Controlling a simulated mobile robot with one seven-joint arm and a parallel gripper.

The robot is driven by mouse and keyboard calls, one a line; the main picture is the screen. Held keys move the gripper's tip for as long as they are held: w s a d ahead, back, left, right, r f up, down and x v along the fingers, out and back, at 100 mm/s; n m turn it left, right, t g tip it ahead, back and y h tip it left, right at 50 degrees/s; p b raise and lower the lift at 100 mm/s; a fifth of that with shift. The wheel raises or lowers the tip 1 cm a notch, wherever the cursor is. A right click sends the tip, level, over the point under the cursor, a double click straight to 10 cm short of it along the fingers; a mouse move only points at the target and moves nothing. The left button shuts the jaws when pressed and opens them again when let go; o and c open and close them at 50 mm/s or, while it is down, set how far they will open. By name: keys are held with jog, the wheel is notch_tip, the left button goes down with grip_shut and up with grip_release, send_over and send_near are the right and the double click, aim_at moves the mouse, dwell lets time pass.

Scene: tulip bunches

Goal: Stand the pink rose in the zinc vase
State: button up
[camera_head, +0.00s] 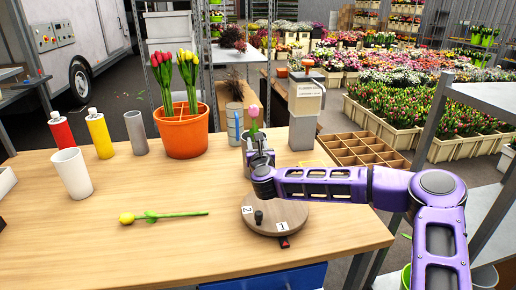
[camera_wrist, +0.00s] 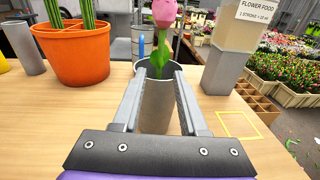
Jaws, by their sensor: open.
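The pink rose (camera_head: 254,112) stands upright in a grey metal-looking vase, which I take to be the zinc vase (camera_wrist: 156,108). In the wrist view the pink bloom (camera_wrist: 165,12) is above the rim and green leaves show at the vase mouth; the lower stem is hidden inside. My gripper (camera_wrist: 155,76) is open, with one finger on each side of the vase in that view. Whether the fingers touch the vase I cannot tell. In the head view my gripper (camera_head: 258,160) is in front of the vase and hides much of it.
A yellow flower (camera_head: 160,215) lies on the table, left of a round wooden turntable (camera_head: 275,222). An orange pot (camera_head: 183,135) of tulips, a grey cylinder (camera_head: 136,132), bottles and a white cup (camera_head: 71,173) stand left. A flower-food dispenser (camera_head: 303,112) and divided wooden tray (camera_head: 362,150) are right.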

jog(key=shift+v, duration=2.05)
